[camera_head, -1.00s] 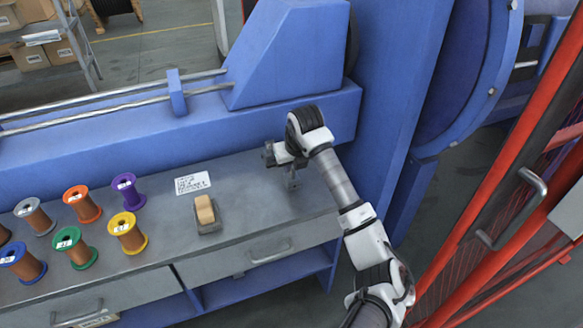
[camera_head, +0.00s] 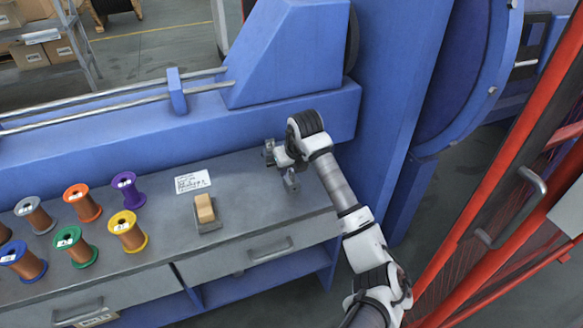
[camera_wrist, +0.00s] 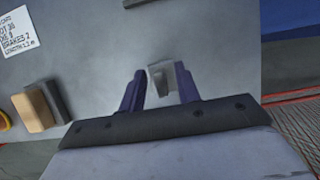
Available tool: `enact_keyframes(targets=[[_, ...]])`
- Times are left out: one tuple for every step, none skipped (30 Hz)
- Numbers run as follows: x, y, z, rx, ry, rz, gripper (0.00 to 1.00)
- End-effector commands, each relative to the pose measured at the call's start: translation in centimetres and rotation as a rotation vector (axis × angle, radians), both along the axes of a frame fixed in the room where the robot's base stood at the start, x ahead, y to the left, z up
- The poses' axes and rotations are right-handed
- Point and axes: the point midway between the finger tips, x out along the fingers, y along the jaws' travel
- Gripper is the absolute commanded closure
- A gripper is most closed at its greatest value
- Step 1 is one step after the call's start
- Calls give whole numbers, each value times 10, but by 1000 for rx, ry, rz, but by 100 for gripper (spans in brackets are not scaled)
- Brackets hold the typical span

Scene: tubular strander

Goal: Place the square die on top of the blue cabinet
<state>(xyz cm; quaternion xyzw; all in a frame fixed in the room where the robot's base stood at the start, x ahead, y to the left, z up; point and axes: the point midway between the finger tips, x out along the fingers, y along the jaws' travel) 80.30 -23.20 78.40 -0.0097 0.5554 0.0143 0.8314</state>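A small grey metal block (camera_head: 291,181), likely the square die, stands on the grey bench top near its right end. In the wrist view the block (camera_wrist: 162,78) shows between my finger tips, with bare gaps on both sides; its exact hole shape is too small to tell. My gripper (camera_wrist: 160,88) is open and points down over it. In the head view my gripper (camera_head: 284,160) is partly hidden by my wrist. A second grey piece (camera_head: 269,151) stands behind it, near the back of the bench. No separate blue cabinet can be made out for certain.
The grey bench (camera_head: 245,195) has drawers and blue shelving below. A wooden-topped block (camera_head: 205,210) and a white card (camera_head: 192,182) lie left of my gripper, with several wire spools farther left. A blue machine (camera_head: 290,60) stands behind; a red fence (camera_head: 500,190) is at right.

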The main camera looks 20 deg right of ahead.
Motion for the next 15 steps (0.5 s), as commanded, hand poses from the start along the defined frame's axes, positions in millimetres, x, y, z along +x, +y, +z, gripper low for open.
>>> enact_keyframes(targets=[[-1,0,5,-1,-2,1,67],[-2,0,8,-1,-3,1,67],[-5,-1,13,-1,-2,0,67],[-7,-1,18,-2,-3,-1,67],[-9,-1,24,-3,-4,0,67],[-13,-1,31,-3,-3,1,67],[-15,-2,38,-3,-4,0,67],[-17,-2,44,-4,-5,-1,67],[-21,-2,52,-3,-3,0,67],[-23,-2,58,-4,-4,0,67],[-26,-2,65,-4,-3,0,67],[-29,-2,72,-4,-3,-1,67],[-31,-2,78,-3,-4,-1,67],[-34,-2,83,-3,-3,0,67],[-36,-2,89,-3,-2,0,67]])
